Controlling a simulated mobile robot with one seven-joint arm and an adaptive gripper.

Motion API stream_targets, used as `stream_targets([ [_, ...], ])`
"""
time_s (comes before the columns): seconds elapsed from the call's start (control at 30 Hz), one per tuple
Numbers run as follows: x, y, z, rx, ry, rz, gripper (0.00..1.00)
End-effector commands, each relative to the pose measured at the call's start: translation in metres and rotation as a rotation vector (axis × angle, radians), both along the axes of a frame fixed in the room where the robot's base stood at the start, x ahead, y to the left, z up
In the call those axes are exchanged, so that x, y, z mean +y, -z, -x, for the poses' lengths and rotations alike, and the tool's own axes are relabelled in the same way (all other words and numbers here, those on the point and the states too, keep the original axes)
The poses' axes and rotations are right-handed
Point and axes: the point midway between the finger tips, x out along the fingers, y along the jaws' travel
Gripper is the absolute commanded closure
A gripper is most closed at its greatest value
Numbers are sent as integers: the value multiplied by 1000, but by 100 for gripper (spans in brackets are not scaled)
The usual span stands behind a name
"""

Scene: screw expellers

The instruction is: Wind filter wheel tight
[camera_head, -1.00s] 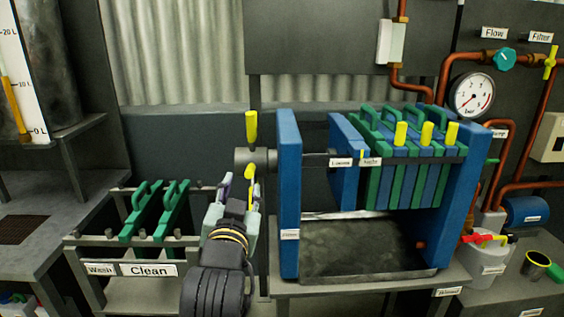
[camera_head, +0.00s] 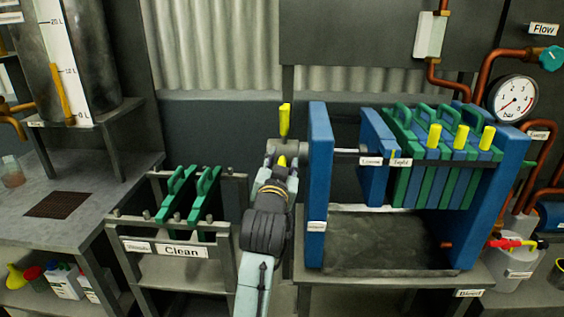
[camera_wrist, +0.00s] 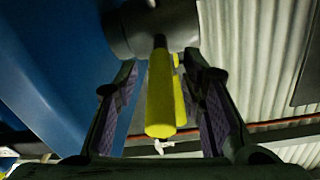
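The filter wheel is a grey hub (camera_head: 288,146) with yellow handles on the left side of the blue filter press (camera_head: 318,190). One yellow handle (camera_head: 285,120) points straight up. My gripper (camera_head: 281,168) is at the hub's lower front. In the wrist view, my gripper (camera_wrist: 163,64) is open, with one finger on each side of a yellow handle (camera_wrist: 161,95). Gaps show between the fingers and this handle. The hub (camera_wrist: 165,28) is just beyond the fingertips. A second handle shows partly behind the first.
A "Clean" rack (camera_head: 225,245) with green plates stands at the left. A gauge (camera_head: 512,99) reads low at the right.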

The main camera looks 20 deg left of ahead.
Motion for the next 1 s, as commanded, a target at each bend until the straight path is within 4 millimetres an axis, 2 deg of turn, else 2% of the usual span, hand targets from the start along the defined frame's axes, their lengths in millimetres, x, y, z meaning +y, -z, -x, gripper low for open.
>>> stream_targets([
  [0.13,0,0,0,0,0,0,64],
  [0.67,0,0,1,0,-1,0,99],
  [1.0,0,0,1,0,-1,0,100],
])
